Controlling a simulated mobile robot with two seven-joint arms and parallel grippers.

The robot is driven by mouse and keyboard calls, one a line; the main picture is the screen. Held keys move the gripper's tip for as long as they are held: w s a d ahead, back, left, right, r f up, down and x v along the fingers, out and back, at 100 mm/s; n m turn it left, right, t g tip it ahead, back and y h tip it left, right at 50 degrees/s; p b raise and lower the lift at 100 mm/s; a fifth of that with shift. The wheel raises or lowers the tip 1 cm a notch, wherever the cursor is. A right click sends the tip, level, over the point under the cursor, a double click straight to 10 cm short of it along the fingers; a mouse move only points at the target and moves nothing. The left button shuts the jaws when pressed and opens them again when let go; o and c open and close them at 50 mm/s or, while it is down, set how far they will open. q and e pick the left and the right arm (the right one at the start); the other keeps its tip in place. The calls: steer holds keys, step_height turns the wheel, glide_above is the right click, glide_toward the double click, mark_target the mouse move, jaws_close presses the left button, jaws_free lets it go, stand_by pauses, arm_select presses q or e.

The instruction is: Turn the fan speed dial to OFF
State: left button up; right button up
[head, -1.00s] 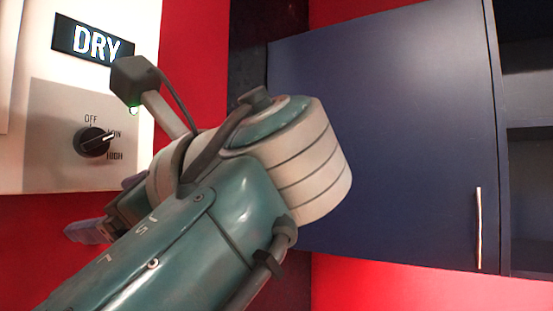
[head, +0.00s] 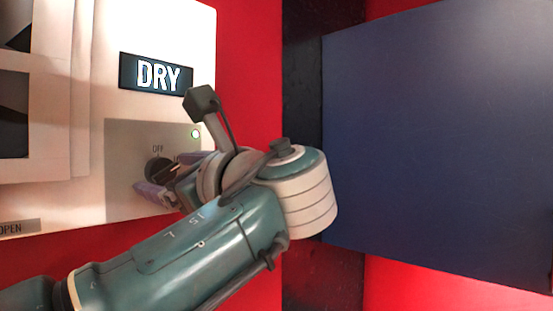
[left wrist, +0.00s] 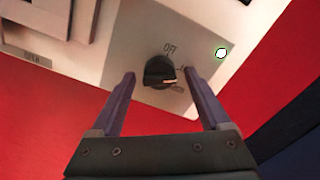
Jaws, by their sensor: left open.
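The fan speed dial is a black round knob (head: 155,168) on the white panel, partly hidden behind my left gripper in the head view. In the left wrist view the dial (left wrist: 158,72) shows with OFF above it and other labels to its right, partly covered by a finger. Its light pointer mark faces right, away from OFF. My left gripper (head: 164,174) is open at the panel, with its two purple fingers on either side of the dial. The left wrist view shows the fingertips (left wrist: 160,76) straddling the knob with gaps; contact cannot be told. My right gripper is not in view.
A lit DRY display (head: 157,75) sits above the dial, and a small green-white light (head: 196,134) is right of it. An OPEN label (head: 18,228) is at lower left. A blue cabinet (head: 430,140) stands at the right beyond the red wall.

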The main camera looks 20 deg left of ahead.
arm_select(q)
jaws_close()
stand_by(0.7)
